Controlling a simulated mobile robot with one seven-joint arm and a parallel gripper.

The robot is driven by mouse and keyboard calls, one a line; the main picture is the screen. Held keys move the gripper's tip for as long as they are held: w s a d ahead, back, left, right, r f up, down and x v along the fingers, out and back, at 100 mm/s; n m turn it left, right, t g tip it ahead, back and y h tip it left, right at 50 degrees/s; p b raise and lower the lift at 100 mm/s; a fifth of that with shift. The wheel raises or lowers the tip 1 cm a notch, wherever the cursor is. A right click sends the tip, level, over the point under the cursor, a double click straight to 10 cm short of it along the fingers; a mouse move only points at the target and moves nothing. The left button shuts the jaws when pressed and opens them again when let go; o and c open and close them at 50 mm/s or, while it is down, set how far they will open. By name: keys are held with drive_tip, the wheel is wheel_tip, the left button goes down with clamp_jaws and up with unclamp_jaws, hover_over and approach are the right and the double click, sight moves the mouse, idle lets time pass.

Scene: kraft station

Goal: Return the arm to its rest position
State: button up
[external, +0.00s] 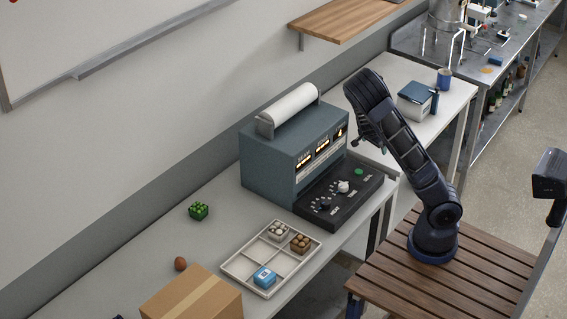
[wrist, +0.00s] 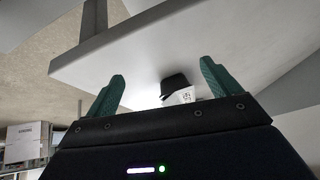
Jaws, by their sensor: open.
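My arm stands on a slatted wooden platform (external: 385,278), raised and bent at the top, with its wrist end hanging down. My gripper (external: 368,147) is in the air beside the right end of the grey-blue machine (external: 268,160), apart from the table surface as far as I can see. In the wrist view my gripper (wrist: 160,75) shows two green fingers spread wide with nothing held between them. A small dark and white thing (wrist: 178,88) shows beyond the fingers; I cannot tell what it is.
A blue-lidded box (external: 414,100) and blue mug (external: 444,78) stand behind the arm. A wooden shelf (external: 345,18) juts from the wall.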

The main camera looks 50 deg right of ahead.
drive_tip(key=shift+w+a+r+y, duration=0.25)
drive_tip(key=shift+a+y, duration=0.1)
drive_tip(key=shift+y, duration=0.15)
drive_tip(key=a+r+n+t+y, duration=0.2)
drive_tip(key=a+r+t+y, duration=0.15)
drive_tip(key=r, duration=0.75)
drive_tip(key=a+r+n+t+y, duration=0.25)
drive_tip(key=a+r+y, duration=0.2)
drive_tip(key=r, duration=0.55)
drive_tip(key=s+a+r+n+g+h, duration=0.1)
drive_tip(key=s+a+r+n, duration=0.1)
drive_tip(key=s+a+n, duration=0.5)
drive_tip(key=s+a+r+n+g+h, duration=0.1)
drive_tip(key=s+a+r+n+h, duration=0.1)
drive_tip(key=s+a+n, duration=0.6)
drive_tip(key=s+a, duration=0.2)
drive_tip(key=s, duration=0.3)
drive_tip(key=shift+s+a+r, duration=0.25)
drive_tip(key=shift+s+a, duration=0.1)
drive_tip(key=shift+s, duration=0.05)
